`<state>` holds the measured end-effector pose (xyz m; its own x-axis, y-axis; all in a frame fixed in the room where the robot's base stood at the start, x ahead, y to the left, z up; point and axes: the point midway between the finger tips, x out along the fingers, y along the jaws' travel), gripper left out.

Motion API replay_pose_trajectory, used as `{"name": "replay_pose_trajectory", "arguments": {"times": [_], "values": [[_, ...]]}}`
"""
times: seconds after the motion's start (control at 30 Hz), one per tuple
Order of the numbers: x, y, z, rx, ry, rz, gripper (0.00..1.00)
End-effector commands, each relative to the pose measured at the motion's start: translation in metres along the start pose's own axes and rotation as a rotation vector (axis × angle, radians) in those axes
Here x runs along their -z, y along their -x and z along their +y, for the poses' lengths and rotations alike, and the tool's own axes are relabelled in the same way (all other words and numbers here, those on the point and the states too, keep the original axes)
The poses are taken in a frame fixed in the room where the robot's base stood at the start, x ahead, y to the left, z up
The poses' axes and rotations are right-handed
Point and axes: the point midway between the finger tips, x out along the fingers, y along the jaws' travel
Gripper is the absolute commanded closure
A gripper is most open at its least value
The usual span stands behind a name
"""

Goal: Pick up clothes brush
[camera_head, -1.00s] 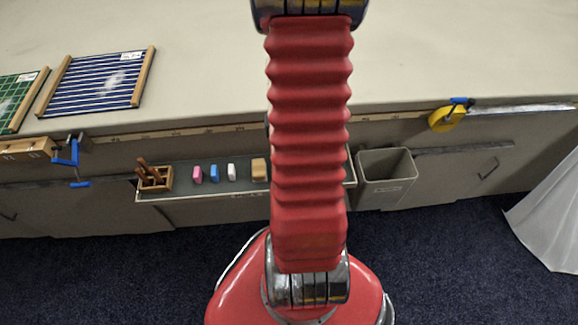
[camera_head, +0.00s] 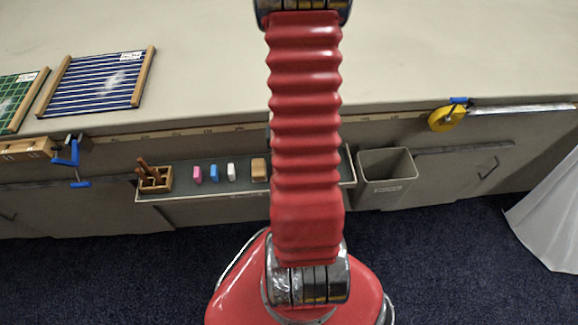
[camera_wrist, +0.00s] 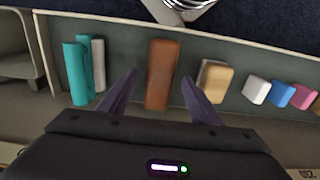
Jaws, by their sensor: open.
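A long reddish-brown block (camera_wrist: 160,75), which looks like the clothes brush, lies in the shallow grey tray in the wrist view. Its bristles cannot be made out. My gripper (camera_wrist: 159,92) is open, with one dark finger to the left of the brown block and one to the right. The block shows between the fingers, and a gap is visible on both sides. In the head view my red arm hides the brown block and my gripper.
The tray (camera_head: 225,207) hangs on the table's side. A tan block (camera_wrist: 214,81) and white, blue and pink blocks lie to the right; teal pieces (camera_wrist: 76,73) and a white piece lie left. A grey bin (camera_head: 387,185) adjoins the tray.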

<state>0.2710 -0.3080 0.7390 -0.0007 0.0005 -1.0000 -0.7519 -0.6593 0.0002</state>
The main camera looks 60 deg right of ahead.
Motion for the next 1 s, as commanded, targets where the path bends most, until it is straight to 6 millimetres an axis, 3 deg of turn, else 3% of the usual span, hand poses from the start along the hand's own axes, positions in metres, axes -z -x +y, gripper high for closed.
{"name": "replay_pose_trajectory", "arguments": {"times": [0.33,0.9,1.0], "values": [[0.001,-0.03,0.0,0.0,0.0,-0.001,0.42],[0.001,-0.031,-0.001,0.0,0.001,0.001,0.42],[0.001,-0.031,-0.001,0.0,0.001,0.001,0.48]]}}
